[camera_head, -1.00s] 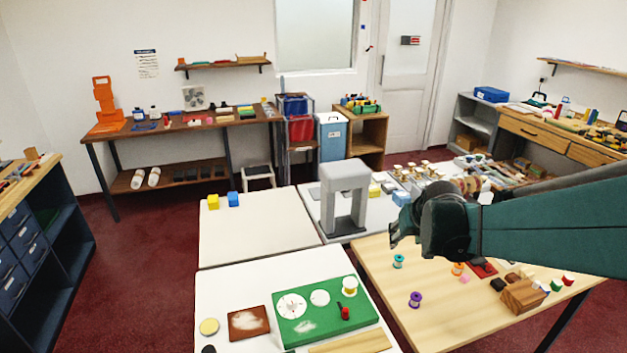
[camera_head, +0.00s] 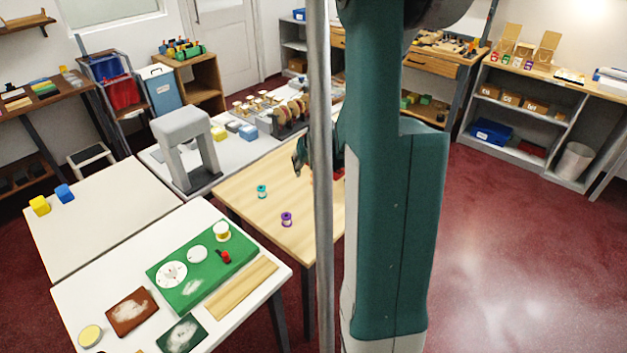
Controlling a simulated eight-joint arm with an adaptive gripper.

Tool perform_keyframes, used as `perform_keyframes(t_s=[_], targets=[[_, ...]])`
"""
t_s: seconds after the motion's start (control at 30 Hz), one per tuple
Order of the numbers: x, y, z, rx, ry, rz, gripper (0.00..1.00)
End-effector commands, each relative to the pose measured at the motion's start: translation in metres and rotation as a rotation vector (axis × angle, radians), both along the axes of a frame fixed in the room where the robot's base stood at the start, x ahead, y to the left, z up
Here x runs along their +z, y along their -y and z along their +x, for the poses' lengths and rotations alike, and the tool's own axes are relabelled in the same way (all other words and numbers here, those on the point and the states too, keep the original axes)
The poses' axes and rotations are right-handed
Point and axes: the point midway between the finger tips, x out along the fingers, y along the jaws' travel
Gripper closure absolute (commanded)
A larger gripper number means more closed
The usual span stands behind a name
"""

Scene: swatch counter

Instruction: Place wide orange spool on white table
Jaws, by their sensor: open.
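My gripper (camera_head: 299,162) shows small beside my green arm, above the far part of the wooden table (camera_head: 247,200). It is partly covered by a grey pole and my arm, and I see nothing held in it. The wide orange spool cannot be made out now; my arm and the pole cover the right part of the wooden table. A teal spool (camera_head: 262,191) and a purple spool (camera_head: 287,219) stand upright on that table. A white table (camera_head: 84,306) is at the front left, and another white-topped table (camera_head: 110,225) is behind it.
The front white table carries a green board (camera_head: 203,269), a wooden strip (camera_head: 242,287) and a brown plate (camera_head: 132,310). A grey arch (camera_head: 184,146) stands beyond.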

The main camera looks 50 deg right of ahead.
Motion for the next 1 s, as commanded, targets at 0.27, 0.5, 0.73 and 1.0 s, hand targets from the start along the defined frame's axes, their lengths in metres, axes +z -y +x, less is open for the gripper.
perform_keyframes(t_s=[0.27,0.5,0.73,1.0], targets=[[-0.031,0.040,-0.011,-0.036,-0.001,0.002,0.59],[-0.035,0.045,-0.012,-0.041,-0.002,0.003,0.59],[-0.035,0.045,-0.012,-0.041,-0.001,0.002,0.59],[-0.045,0.048,-0.007,-0.040,-0.001,0.002,0.59]])
